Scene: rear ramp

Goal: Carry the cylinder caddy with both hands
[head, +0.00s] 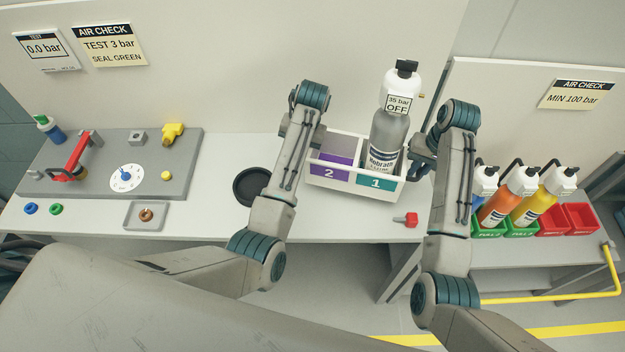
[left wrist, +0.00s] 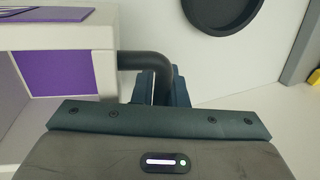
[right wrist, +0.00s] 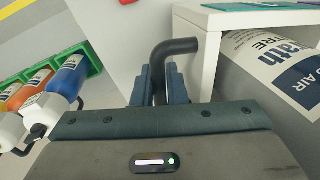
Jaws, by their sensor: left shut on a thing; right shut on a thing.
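The white cylinder caddy (head: 352,183) is at the right part of the bench in the head view, with a purple compartment 2 and a teal compartment 1. A grey and white cylinder (head: 386,135) labelled 35 bar OFF stands upright in compartment 1; compartment 2 shows no cylinder. My left gripper (left wrist: 155,85) is shut on the caddy's black left handle (left wrist: 150,60). My right gripper (right wrist: 160,85) is shut on the black right handle (right wrist: 178,47). In the head view the left fingers are hidden behind my arm, and the right gripper (head: 424,160) shows beside the caddy. I cannot tell whether the caddy touches the bench.
A black round recess (head: 250,187) lies left of the caddy. A red-tipped part (head: 407,219) lies near the bench's front edge. A grey test plate (head: 110,165) is at left. Several cylinders (head: 522,193) stand in green holders on the right bench, beside empty red holders (head: 580,217).

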